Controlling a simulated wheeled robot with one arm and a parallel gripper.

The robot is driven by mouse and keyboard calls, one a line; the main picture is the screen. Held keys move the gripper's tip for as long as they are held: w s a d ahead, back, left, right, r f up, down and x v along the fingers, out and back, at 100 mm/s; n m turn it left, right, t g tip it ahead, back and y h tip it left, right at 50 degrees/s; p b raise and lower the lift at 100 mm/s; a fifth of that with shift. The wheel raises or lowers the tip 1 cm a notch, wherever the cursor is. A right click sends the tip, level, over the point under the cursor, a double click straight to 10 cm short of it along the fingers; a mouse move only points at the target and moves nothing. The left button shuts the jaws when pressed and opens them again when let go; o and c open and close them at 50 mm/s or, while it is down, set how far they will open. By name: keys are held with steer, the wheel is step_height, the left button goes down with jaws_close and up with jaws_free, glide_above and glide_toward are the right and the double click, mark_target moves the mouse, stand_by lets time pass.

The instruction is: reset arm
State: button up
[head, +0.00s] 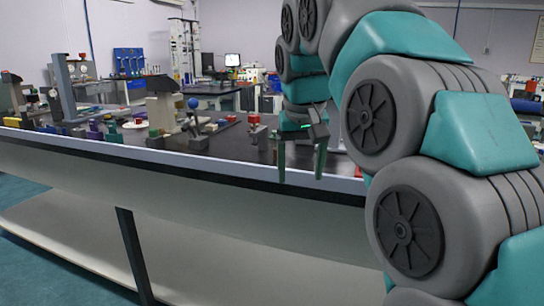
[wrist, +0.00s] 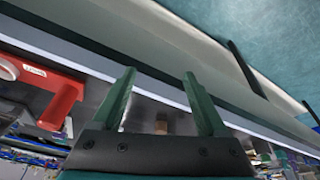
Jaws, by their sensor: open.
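My gripper (head: 301,172) hangs in the head view in front of the long dark bench (head: 232,146), near its front edge, with the fingers pointing down. The two fingers are apart and nothing is between them. My grey and teal arm fills the right side of the head view and hides part of the bench. In the wrist view, my gripper (wrist: 160,90) shows two spread green fingers over the bench's pale front edge, with no object held.
Several small coloured blocks and grey fixtures stand on the left half of the bench, including a device with a blue ball (head: 193,103). A red object (wrist: 52,95) lies left of the fingers in the wrist view. A low shelf (head: 200,245) runs beneath the bench.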

steer(key=s+d+f+g, duration=0.1)
steer(key=s+d+f, duration=0.2)
steer(key=s+f, duration=0.6)
steer(key=s+d+f+g, duration=0.2)
steer(key=s+d+f, duration=0.1)
steer(key=s+f, duration=0.7)
steer(key=s+d+f+g, duration=0.2)
steer(key=s+d+f, duration=0.1)
steer(key=s+f, duration=0.7)
steer(key=s, duration=0.3)
steer(key=shift+s+d+m, duration=0.25)
steer(key=shift+m, duration=0.15)
